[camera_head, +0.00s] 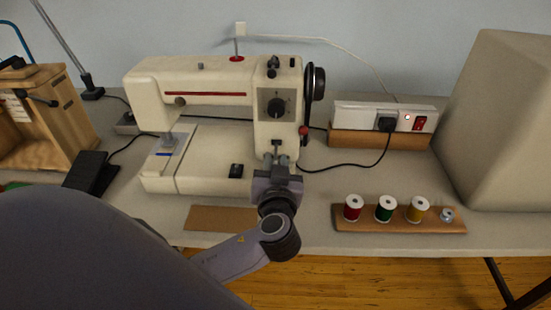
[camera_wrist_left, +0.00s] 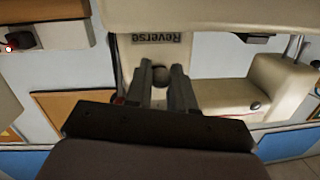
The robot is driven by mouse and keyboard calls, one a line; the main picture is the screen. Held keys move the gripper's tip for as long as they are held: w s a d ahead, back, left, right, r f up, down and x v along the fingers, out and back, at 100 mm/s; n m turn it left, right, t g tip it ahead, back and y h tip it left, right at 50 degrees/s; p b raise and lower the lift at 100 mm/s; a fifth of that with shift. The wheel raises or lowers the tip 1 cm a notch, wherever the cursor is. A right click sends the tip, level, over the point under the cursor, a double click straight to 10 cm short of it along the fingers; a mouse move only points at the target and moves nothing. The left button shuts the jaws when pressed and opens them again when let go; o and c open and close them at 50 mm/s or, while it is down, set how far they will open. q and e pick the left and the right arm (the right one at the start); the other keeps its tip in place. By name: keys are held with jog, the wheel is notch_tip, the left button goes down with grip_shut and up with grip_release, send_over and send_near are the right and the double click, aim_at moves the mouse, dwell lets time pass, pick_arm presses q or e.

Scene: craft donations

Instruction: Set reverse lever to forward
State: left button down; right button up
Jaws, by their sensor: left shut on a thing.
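The cream sewing machine (camera_head: 215,97) stands on the table with a dial on its right pillar. My left gripper (camera_head: 280,160) reaches up to the low front of that pillar, just below the dial. In the left wrist view the label "Reverse" (camera_wrist_left: 157,38) appears upside down on the machine. Beside it, the dark round knob of the reverse lever (camera_wrist_left: 178,72) sits between the fingers of my left gripper (camera_wrist_left: 168,85), which is shut on it. The fingers hide much of the lever, and its setting cannot be read. My right gripper is not in view.
A wooden board with several thread spools (camera_head: 384,209) lies to the right. A power strip (camera_head: 385,116) on a wooden block stands behind it. A black foot pedal (camera_head: 91,174) lies left of the machine. A brown flat piece (camera_head: 220,218) lies in front.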

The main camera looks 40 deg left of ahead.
aim_at(275, 148)
pick_arm(q)
notch_tip(275, 148, up, 4)
jog(key=g+p, duration=0.1)
jog(key=p, duration=0.1)
jog(key=g+h+p, duration=0.1)
jog(key=p, duration=0.2)
jog(key=g+h+p, duration=0.1)
jog(key=p, duration=0.2)
jog(key=shift+f+g, duration=0.25)
jog(key=shift+g, duration=0.05)
jog(key=shift+w+r+g+h+p, duration=0.2)
jog(key=shift+g+h+p, duration=0.35)
jog(key=shift+g+h, duration=0.05)
jog(key=shift+w+a+r+m+g+h, duration=0.15)
jog(key=shift+r+g+h, duration=0.2)
jog(key=shift+g, duration=0.25)
jog(key=shift+w+a+r+m+g+h, duration=0.1)
jog(key=shift+r+m+g+h, duration=0.1)
jog(key=shift+g+h, duration=0.3)
jog(key=shift+r, duration=0.1)
jog(key=c, duration=1.2)
grip_release()
jog(key=shift+o, duration=0.7)
jog(key=shift+g, duration=0.3)
